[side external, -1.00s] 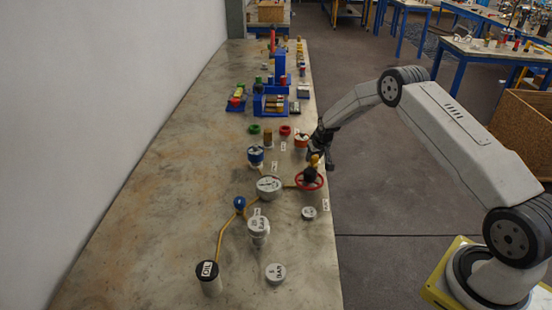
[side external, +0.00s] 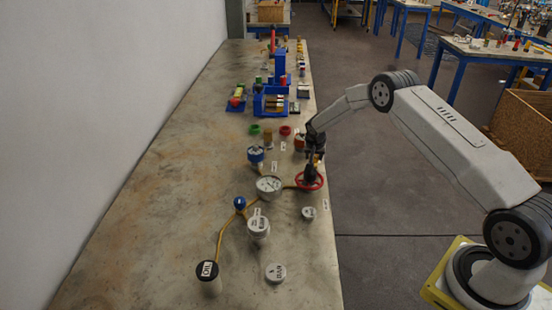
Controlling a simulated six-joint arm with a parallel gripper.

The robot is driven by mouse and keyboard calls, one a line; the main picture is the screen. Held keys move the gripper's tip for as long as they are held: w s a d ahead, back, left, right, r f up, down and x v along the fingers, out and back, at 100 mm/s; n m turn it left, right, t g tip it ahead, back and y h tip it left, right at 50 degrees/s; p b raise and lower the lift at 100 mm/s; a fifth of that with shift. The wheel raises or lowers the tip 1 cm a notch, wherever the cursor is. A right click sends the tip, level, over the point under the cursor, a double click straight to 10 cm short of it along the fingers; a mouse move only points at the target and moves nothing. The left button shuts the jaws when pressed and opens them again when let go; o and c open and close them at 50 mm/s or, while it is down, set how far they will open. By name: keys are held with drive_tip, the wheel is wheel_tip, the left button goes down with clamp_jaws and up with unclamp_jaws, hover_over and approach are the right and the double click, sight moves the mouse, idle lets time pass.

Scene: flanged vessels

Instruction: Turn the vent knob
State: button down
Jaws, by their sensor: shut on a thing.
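A red handwheel (side external: 309,181) sits near the right edge of the bench, at the end of a brass pipe. A dark upright piece stands at its middle, and a small orange-yellow part (side external: 318,158) shows just above. I take this to be the vent knob, but its label is too small to read. My gripper (side external: 312,166) comes down over this spot from behind and is shut on the knob. The jaws and the dark piece merge in the picture, so the exact contact is hidden.
A round gauge (side external: 268,187) stands left of the wheel. A blue-banded vessel (side external: 255,155), a white-lidded vessel (side external: 258,227), a black-topped oil vessel (side external: 208,275) and loose lids (side external: 275,272) stand around. Blue fixtures (side external: 271,100) stand farther back. The bench's left side is clear.

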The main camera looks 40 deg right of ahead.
drive_tip(key=m+g, duration=0.1)
drive_tip(key=m, duration=0.2)
drive_tip(key=shift+w+a+h, duration=0.1)
drive_tip(key=shift+h, duration=0.3)
drive_tip(key=m+g, duration=0.1)
drive_tip(key=m, duration=0.3)
drive_tip(key=shift+m+g, duration=0.4)
drive_tip(key=shift+c, duration=0.9)
unclamp_jaws()
drive_tip(key=shift+r, duration=0.15)
drive_tip(key=v, duration=0.7)
drive_tip(key=shift+a+r, duration=0.2)
drive_tip(key=shift+a, duration=0.05)
drive_tip(key=shift+a+r, duration=0.1)
